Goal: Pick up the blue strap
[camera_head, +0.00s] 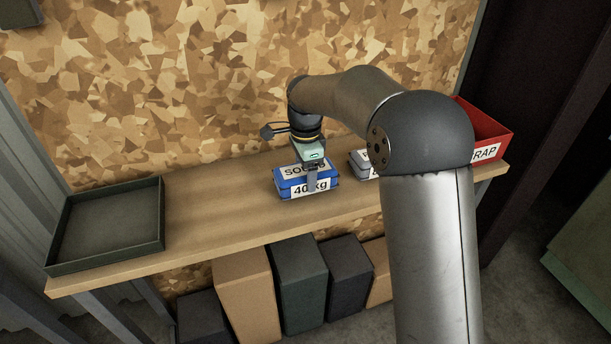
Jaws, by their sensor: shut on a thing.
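A blue block-shaped pack (291,189) with white labels, one reading "40 kg", sits on the wooden shelf near its middle. It is the only blue thing that I can make out as the strap. My gripper (312,178) points down over it, with a finger in front of its near face. The gripper is shut on the blue pack. The far finger is hidden. The pack appears to rest on the shelf; I cannot tell whether there is a gap beneath it.
A grey labelled pack (359,164) lies just right, partly behind my arm. A red bin (488,133) marked "RAP" stands at the shelf's right end. A dark green empty tray (107,264) is at the left end. The wooden shelf (215,200) is clear between tray and pack. Several boxes stand below.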

